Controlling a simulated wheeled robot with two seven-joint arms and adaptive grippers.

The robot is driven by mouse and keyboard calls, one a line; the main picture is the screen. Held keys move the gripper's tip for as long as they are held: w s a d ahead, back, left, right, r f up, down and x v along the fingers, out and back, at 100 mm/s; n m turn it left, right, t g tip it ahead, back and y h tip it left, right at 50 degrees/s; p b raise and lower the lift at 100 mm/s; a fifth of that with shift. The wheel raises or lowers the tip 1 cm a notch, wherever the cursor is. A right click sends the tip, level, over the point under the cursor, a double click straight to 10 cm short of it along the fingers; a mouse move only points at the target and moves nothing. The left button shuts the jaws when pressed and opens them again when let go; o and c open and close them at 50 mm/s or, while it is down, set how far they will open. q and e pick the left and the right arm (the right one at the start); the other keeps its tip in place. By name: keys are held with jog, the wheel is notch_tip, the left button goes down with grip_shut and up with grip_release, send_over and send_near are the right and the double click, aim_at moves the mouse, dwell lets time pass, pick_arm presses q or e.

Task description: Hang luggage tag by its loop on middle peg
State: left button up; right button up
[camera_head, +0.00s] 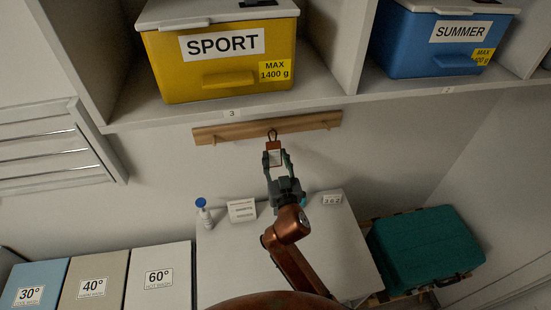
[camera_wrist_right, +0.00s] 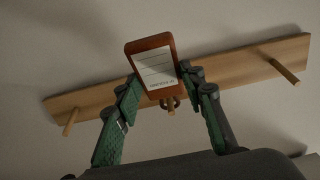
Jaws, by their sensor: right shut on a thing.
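The luggage tag (camera_head: 273,149) is a small red-brown card with a white label and a dark loop (camera_head: 272,135) at its top in the head view. My right gripper (camera_head: 275,158) is shut on the tag and holds it up in front of the wooden peg rail (camera_head: 320,121). In the wrist view the tag (camera_wrist_right: 152,66) covers part of the rail, with the middle peg (camera_wrist_right: 170,104) just below it. Dark curved parts sit beside that peg; I cannot tell whether the loop is around it. My left gripper is not in view.
The rail's outer pegs (camera_wrist_right: 70,122) and (camera_wrist_right: 284,72) look bare. Above hangs a shelf with a yellow SPORT bin (camera_head: 215,60) and a blue SUMMER bin (camera_head: 430,40). Below are a white table (camera_head: 225,265) with a blue-capped bottle (camera_head: 203,212), and a teal case (camera_head: 425,250).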

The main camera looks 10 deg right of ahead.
dwell(0.3)
jog(key=o, duration=1)
jog(key=s, duration=1.2)
jog(key=shift+r, duration=0.2)
